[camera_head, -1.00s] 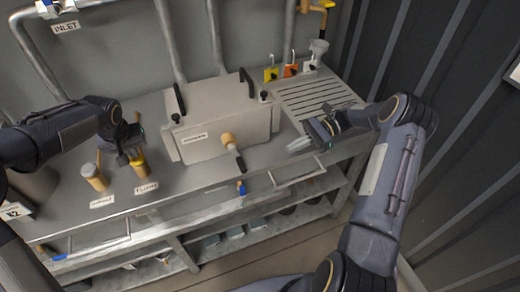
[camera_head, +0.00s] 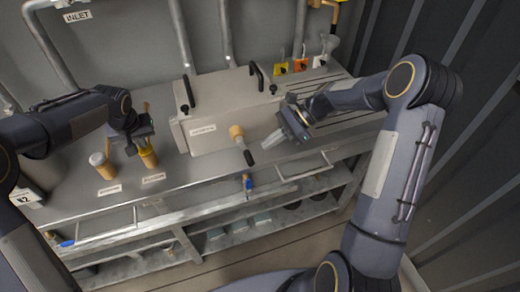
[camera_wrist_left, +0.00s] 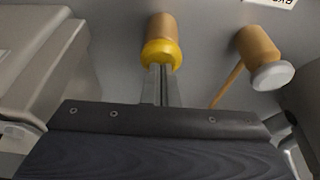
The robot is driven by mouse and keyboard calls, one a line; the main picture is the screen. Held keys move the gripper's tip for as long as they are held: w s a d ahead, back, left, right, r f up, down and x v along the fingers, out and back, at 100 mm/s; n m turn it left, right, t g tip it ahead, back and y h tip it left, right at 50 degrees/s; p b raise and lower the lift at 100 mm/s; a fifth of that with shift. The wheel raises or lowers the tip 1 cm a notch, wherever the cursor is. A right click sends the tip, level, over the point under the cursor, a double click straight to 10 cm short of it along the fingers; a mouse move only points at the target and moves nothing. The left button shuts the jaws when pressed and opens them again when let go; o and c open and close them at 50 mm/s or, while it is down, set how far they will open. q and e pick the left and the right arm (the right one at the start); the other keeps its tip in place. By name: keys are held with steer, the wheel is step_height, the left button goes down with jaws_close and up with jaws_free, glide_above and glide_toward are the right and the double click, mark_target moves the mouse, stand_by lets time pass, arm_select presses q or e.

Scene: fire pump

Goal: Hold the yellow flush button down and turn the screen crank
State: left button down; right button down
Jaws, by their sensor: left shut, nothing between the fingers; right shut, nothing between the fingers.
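The yellow flush button (camera_head: 149,158) tops a wooden-coloured post on the bench, behind a label. My left gripper (camera_head: 143,146) is shut and right at the button. In the left wrist view its narrow fingers (camera_wrist_left: 160,84) reach the yellow cap (camera_wrist_left: 162,54); I cannot tell whether the cap is pressed down. The screen crank (camera_head: 242,146) sticks out of the front of the grey box (camera_head: 215,130), with a tan hub and a dark handle. My right gripper (camera_head: 274,138) is shut and empty, a little to the right of the crank, apart from it.
A second post with a white cap (camera_head: 98,158) stands left of the flush button and also shows in the wrist view (camera_wrist_left: 272,74). Coloured tags (camera_head: 300,65) and a slatted drainboard (camera_head: 340,95) lie at the right back. A rail (camera_head: 305,170) runs along the bench front.

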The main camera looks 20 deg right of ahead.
mark_target(250, 159)
steer(key=shift+x, duration=2.15)
steer(key=shift+f+y, duration=0.3)
steer(key=shift+y, duration=0.3)
steer(key=shift+a+f+y, duration=0.15)
steer(key=shift+f+y, duration=0.1)
steer(key=shift+y, duration=0.25)
steer(key=shift+a+f+y, duration=0.35)
steer(key=shift+f+y, duration=0.05)
steer(key=shift+y, duration=0.7)
steer(key=shift+f+x, duration=0.25)
steer(key=shift+x, duration=0.85)
